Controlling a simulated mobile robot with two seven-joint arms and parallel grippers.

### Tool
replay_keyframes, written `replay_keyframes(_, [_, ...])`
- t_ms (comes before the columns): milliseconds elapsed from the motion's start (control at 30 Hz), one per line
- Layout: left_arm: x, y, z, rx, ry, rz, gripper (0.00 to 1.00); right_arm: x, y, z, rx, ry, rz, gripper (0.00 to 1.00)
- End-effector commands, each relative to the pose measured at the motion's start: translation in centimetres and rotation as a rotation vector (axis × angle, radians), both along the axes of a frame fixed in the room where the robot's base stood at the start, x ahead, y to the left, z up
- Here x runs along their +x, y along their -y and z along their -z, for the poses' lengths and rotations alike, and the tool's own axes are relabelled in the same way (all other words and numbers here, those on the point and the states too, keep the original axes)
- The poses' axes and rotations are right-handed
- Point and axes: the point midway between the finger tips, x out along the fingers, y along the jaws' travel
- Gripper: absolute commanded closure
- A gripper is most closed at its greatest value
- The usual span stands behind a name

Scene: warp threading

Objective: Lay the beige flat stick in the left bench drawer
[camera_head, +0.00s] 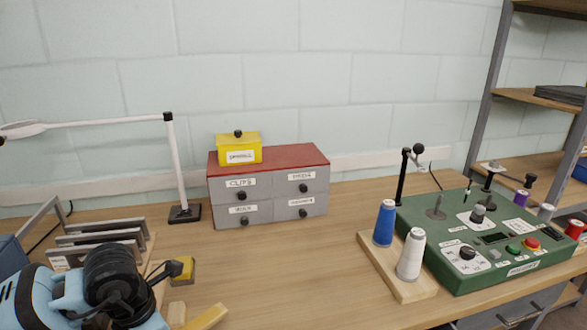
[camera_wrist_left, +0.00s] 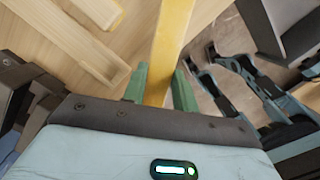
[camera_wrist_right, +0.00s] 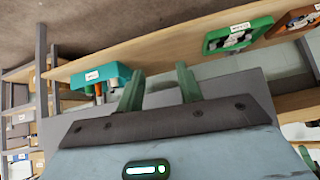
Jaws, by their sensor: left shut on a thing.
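In the left wrist view my left gripper (camera_wrist_left: 159,82) has its green fingers shut on the beige flat stick (camera_wrist_left: 171,35), which runs away from the fingers to the top edge. In the head view my left arm is at the lower left, and its fingers are not clearly seen. A yellowish piece (camera_head: 206,317) shows at the bottom edge there; I cannot tell if it is the held stick. My right gripper (camera_wrist_right: 160,84) is open and empty in the right wrist view. I cannot make out the left bench drawer for certain.
A grey drawer box (camera_head: 268,197) with a yellow box (camera_head: 238,148) on top stands at the back of the bench. Blue (camera_head: 385,222) and white (camera_head: 410,254) spools and a green machine (camera_head: 490,262) are at the right. The middle of the bench is clear.

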Motion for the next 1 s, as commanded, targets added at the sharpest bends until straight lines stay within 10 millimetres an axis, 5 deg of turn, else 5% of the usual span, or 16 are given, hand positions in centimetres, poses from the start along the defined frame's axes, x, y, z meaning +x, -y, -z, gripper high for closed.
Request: replay_keyframes(1000, [-3.3, 1.9, -2.1, 0.002, 0.002, 1.718, 0.95, 0.5, 0.1, -0.7, -0.004, 0.016, -0.002, 0.64])
